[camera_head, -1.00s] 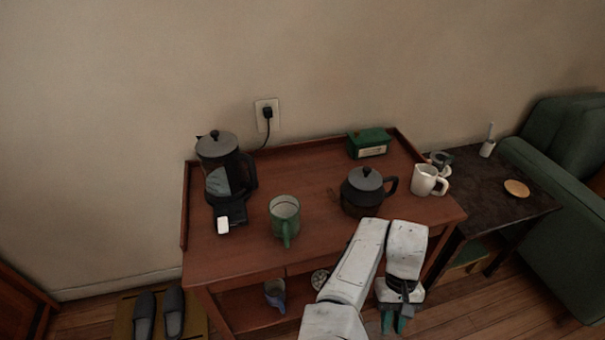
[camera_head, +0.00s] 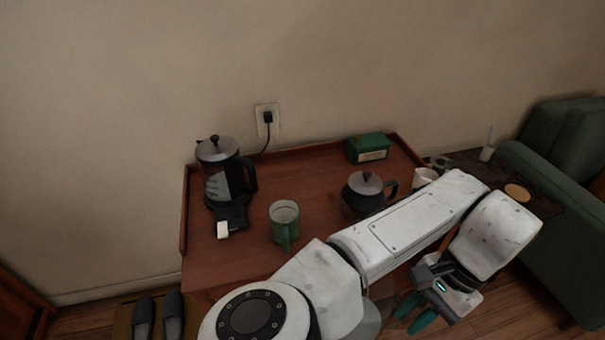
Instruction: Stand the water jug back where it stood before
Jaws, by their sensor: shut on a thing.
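My gripper (camera_head: 416,312) is low at the front right of the wooden table, its teal fingertips pointing down. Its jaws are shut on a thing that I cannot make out. I see no clearly recognisable water jug in its fingers. A white jug-like cup (camera_head: 424,177) with a handle stands at the table's right end, partly hidden behind my arm. A green mug (camera_head: 285,226) stands near the table's front. A dark pot (camera_head: 364,194) with a grey lid stands right of it, its lower right side close behind my arm.
The wooden table (camera_head: 308,175) has a raised rim and bare space at its centre. A kettle (camera_head: 222,172) stands at its left, a green box (camera_head: 368,148) at the back. Right are a dark side table (camera_head: 540,195) and green armchair (camera_head: 575,225). Slippers (camera_head: 172,315) lie lower left.

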